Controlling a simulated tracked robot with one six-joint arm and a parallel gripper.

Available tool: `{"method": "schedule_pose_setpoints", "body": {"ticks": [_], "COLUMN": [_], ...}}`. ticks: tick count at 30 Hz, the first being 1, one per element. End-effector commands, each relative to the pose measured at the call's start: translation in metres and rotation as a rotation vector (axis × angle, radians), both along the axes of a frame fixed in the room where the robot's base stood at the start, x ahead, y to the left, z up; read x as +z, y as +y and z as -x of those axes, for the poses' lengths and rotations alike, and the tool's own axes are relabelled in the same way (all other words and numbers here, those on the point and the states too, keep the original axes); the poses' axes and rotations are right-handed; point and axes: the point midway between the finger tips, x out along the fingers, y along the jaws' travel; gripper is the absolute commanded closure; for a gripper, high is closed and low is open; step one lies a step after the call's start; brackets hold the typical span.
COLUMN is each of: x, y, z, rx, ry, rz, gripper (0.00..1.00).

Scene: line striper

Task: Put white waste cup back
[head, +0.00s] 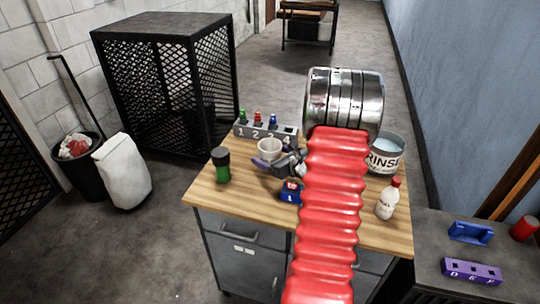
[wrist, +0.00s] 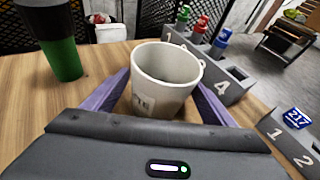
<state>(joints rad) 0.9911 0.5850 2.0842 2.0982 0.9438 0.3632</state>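The white waste cup (head: 269,150) is a small tapered cup with a dark mark on its side, near the left back of the wooden table. In the wrist view the cup (wrist: 165,85) is between the two purple fingers of my gripper (wrist: 165,92). My gripper (head: 268,160) is low over the table, at the cup. The fingers are spread about as wide as the cup. I cannot tell whether they press on it, or whether its base touches the table.
A grey numbered rack (head: 262,131) with coloured bottles stands behind the cup. A black-and-green container (head: 222,166) stands left. A blue block (head: 290,191) is in front. A RINSE bucket (head: 385,154) and a white bottle with red cap (head: 388,201) stand right.

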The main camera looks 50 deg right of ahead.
Motion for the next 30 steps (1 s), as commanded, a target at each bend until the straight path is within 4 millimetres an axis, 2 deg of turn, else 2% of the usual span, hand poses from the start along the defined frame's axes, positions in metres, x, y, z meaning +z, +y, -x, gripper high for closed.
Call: {"method": "schedule_pose_setpoints", "body": {"ticks": [8,14,30], "x": [0.001,0.006,0.036], "y": [0.000,0.001,0.013], "z": [0.001,0.014,0.096], "rx": [-0.001,-0.003,-0.004], "ry": [-0.001,-0.001,-0.002], "rz": [0.000,0.001,0.001], "gripper": [0.21,0.21,0.21]}}
